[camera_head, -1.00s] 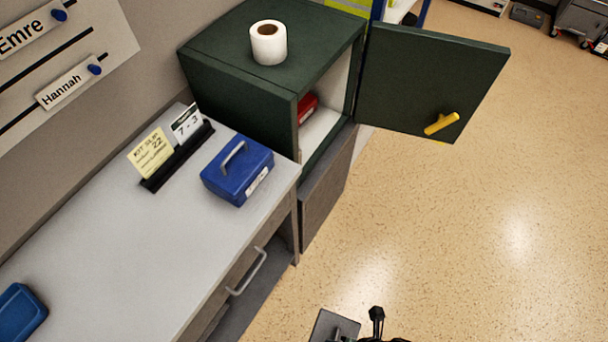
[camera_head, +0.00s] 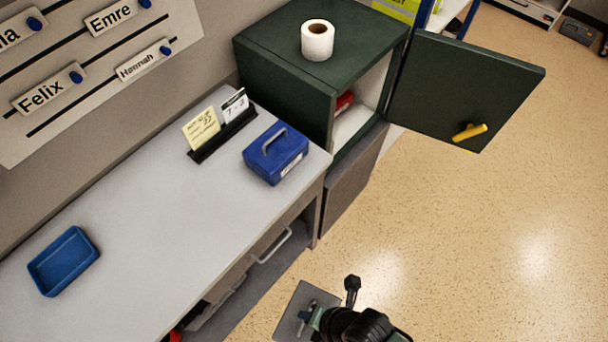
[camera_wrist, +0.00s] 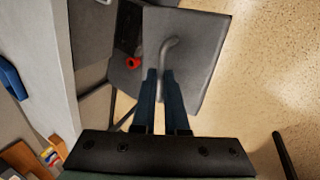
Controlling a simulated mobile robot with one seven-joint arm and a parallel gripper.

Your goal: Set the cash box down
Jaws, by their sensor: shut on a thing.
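My gripper (camera_wrist: 161,78) is shut on the handle of a grey cash box (camera_wrist: 195,62), whose flat lid hangs below the fingers in the wrist view. In the head view, the grey cash box (camera_head: 291,310) shows at the bottom, off the desk's right side and over the floor, partly hidden by my arm. A blue cash box (camera_head: 284,161) with a grey handle stands on the desk (camera_head: 150,220) near its far right corner. My fingertips are hidden in the head view.
A blue tray (camera_head: 64,262) lies on the desk's left; bare desktop lies between it and the blue box. A card holder (camera_head: 222,134) stands behind. A green safe (camera_head: 285,80) has its door (camera_head: 455,85) open, with a red thing (camera_head: 344,101) inside. A paper roll (camera_head: 317,41) stands on top.

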